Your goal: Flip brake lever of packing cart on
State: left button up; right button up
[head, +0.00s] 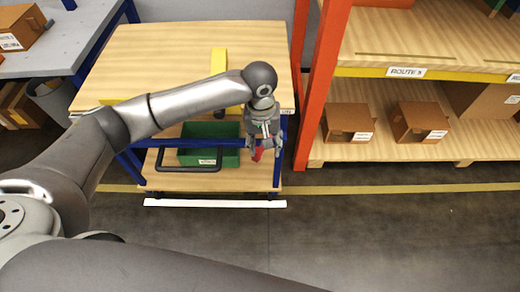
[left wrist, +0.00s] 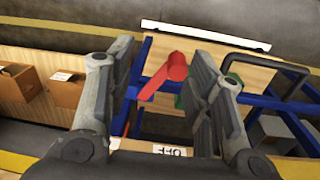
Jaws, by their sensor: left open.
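The packing cart (head: 160,60) has a wooden top, blue frame and lower wooden shelf. Its red brake lever (head: 257,155) is at the cart's front right, partly hidden by my gripper. In the left wrist view the red lever (left wrist: 164,76) has a round hub and an arm slanting down to the left. An upside-down "OFF" label (left wrist: 170,150) shows at the bottom. My left gripper (head: 264,151) is open and points down at the lever. In the left wrist view the lever appears between the open fingers (left wrist: 160,70); I see no clear contact. My right gripper is not in view.
A green bin (head: 215,130) sits on the cart's lower shelf behind a black handle (head: 188,168). An orange-posted shelf (head: 325,70) with cardboard boxes stands close on the right. A white strip (head: 215,204) lies before the cart. The floor in front is clear.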

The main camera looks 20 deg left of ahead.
pick_arm(q)
jog(key=shift+n+y, duration=0.4)
jog(key=shift+n, duration=0.5)
jog(key=w+a+r, duration=0.2)
jog(key=a, duration=0.1)
jog(key=shift+w+a, duration=0.15)
jog(key=shift+w, duration=0.05)
notch_tip(320, 180, down, 11)
jog(key=shift+r+b, duration=0.1)
jog(key=shift+b, duration=0.3)
grip_shut()
